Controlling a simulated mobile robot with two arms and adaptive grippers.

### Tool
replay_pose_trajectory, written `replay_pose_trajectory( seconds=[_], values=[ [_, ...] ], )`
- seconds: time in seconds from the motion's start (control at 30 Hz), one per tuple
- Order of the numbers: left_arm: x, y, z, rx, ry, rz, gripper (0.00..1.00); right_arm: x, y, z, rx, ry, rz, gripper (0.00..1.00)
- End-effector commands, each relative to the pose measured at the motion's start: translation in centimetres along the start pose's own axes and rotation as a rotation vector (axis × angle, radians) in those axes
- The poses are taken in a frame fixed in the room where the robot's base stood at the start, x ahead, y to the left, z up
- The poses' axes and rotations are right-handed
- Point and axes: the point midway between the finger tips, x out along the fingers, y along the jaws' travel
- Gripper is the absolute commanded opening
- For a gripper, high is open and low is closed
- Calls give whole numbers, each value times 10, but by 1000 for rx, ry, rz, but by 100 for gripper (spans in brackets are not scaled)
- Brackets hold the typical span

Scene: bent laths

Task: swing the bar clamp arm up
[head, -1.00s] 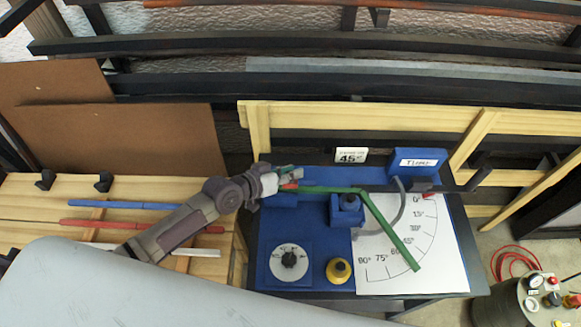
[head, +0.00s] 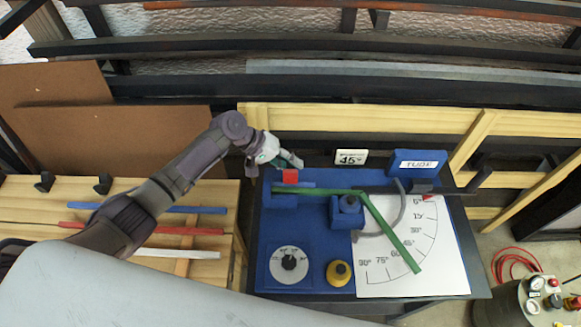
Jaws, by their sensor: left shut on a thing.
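The blue bending bench (head: 320,240) stands right of the middle. A green lath (head: 310,191) lies across it, bent at the blue centre block (head: 347,210) and slanting down over the angle sheet. My left gripper (head: 290,160) is at the bench's back left corner, above the lath's left end. It is shut on what seems to be the bar clamp arm, which it mostly hides. A red block (head: 290,176) shows just below the fingers, above the blue clamp base (head: 284,200). My right gripper is out of view.
A dial (head: 290,264) and a yellow button (head: 339,272) are at the bench front. A white angle sheet (head: 440,275) lies right. A 45° sign (head: 351,157) stands behind. Blue, red and white laths (head: 150,208) lie on the wooden table at left.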

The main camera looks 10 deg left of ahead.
Motion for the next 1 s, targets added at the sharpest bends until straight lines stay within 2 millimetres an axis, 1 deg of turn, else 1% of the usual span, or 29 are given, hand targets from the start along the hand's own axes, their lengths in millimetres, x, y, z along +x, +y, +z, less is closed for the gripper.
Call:
replay_pose_trajectory(
  seconds=[0.03, 0.1, 0.33, 0.93, 0.97, 1.0],
  values=[
    [2, -2, -3, -24, -21, 1, 0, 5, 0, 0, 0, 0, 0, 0],
    [4, -2, -4, -53, -50, 2, 0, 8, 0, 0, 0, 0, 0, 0],
    [5, -4, -6, -119, -117, 1, 0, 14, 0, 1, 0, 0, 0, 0],
    [5, -5, -7, -147, -145, 0, 0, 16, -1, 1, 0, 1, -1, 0],
    [5, -5, -7, -147, -145, 0, 27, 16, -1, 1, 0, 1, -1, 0],
    [5, -5, -7, -147, -145, 0, 33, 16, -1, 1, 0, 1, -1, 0]
  ],
)
